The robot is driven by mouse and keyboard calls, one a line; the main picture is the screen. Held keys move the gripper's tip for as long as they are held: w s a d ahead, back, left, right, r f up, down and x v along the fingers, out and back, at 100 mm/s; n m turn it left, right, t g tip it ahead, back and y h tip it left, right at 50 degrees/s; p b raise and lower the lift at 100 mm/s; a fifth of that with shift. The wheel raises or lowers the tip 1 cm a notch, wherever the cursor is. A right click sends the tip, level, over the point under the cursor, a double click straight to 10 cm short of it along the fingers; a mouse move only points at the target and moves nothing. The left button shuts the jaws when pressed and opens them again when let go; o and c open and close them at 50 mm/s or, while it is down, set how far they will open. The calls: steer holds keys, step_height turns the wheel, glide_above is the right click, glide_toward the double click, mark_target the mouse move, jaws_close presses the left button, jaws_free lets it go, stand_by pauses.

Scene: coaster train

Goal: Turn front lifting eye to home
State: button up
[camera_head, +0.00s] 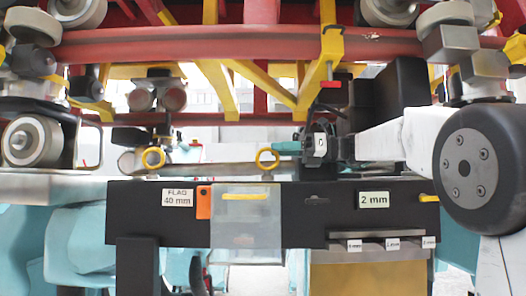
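Two yellow ring-shaped eyes show at the top edge of the black rack, a left eye (153,158) and a right eye (267,158). Which of them is the front lifting eye I cannot tell. My gripper (281,147) comes in from the right on my white arm. Its teal fingertips point left and end just beside the upper right of the right eye. Whether they touch it is not clear. The fingers are seen side-on and small, so their opening does not show.
Red rails (230,45) and yellow struts of the coaster hang overhead, with wheels at both sides. A large black wheel (482,168) stands at the right. The black rack (285,195) carries a clear flap (246,225), an orange tag (204,202) and labels.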

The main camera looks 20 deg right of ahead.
mark_target(265, 149)
steer(key=shift+x, duration=2.2)
steer(key=shift+c, duration=0.3)
jaws_close()
steer(key=shift+t, duration=0.3)
